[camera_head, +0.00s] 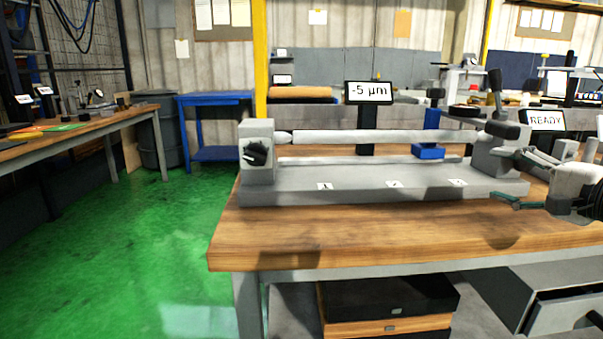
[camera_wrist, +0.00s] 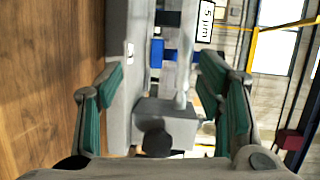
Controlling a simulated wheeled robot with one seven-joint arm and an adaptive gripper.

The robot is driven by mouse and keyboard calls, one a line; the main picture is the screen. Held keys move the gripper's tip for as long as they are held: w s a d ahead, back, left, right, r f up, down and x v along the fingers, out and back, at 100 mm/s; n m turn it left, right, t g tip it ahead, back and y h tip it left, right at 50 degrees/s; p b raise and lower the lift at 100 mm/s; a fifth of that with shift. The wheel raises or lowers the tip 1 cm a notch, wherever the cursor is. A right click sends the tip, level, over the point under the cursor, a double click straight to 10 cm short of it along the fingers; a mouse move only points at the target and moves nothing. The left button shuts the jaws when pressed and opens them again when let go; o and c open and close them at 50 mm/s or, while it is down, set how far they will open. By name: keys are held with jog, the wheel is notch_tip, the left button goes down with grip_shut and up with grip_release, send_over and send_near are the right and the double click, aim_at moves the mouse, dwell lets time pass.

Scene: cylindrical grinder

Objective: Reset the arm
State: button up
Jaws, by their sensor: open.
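My gripper (camera_head: 512,172) is open at the right end of the grinder in the head view, its teal-padded fingers pointing left. The wrist view shows both fingers apart with nothing between the pads (camera_wrist: 160,70). The grey grinder (camera_head: 350,181) stands on a wooden bench, a long bar (camera_head: 375,136) held lengthwise between its end blocks. My arm and gripper partly cover the grinder's right end.
A display (camera_head: 369,92) reads -5 µm, and another (camera_head: 545,120) reads READY. A blue block (camera_head: 428,151) sits by the bar. The wooden bench top (camera_head: 350,231) is bare in front. An open drawer (camera_head: 560,302) is below right. Green floor (camera_head: 140,235) is clear at left.

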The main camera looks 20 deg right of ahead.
jog(key=a+n+g+y, duration=0.1)
jog(key=a+y, duration=0.1)
jog(key=a, duration=0.4)
jog(key=w+a+n+g+y, duration=0.1)
jog(key=a+n+g+y, duration=0.1)
jog(key=a, duration=0.3)
jog(key=a+f+n+g+y, duration=0.1)
jog(key=a+n+y, duration=0.1)
jog(key=a, duration=0.4)
jog(key=shift+w+a, duration=0.3)
jog(key=s+a+f+n+g, duration=0.4)
jog(key=s+a+g, duration=0.25)
jog(key=a, duration=0.35)
jog(key=s+a+f+n+g, duration=0.3)
jog(key=s+a+g, duration=0.2)
jog(key=s+a, duration=0.35)
jog(key=s+d+f+n+g+h, duration=0.1)
jog(key=s+d+f+n+h, duration=0.3)
jog(key=s+h, duration=0.4)
notch_tip(320, 180, up, 36)
jog(key=s+t+p, duration=0.1)
jog(key=t+p, duration=0.3)
jog(key=p, duration=3)
jog(key=shift+s+n+y, duration=0.15)
jog(key=shift+n+y, duration=0.15)
jog(key=shift+f, duration=0.1)
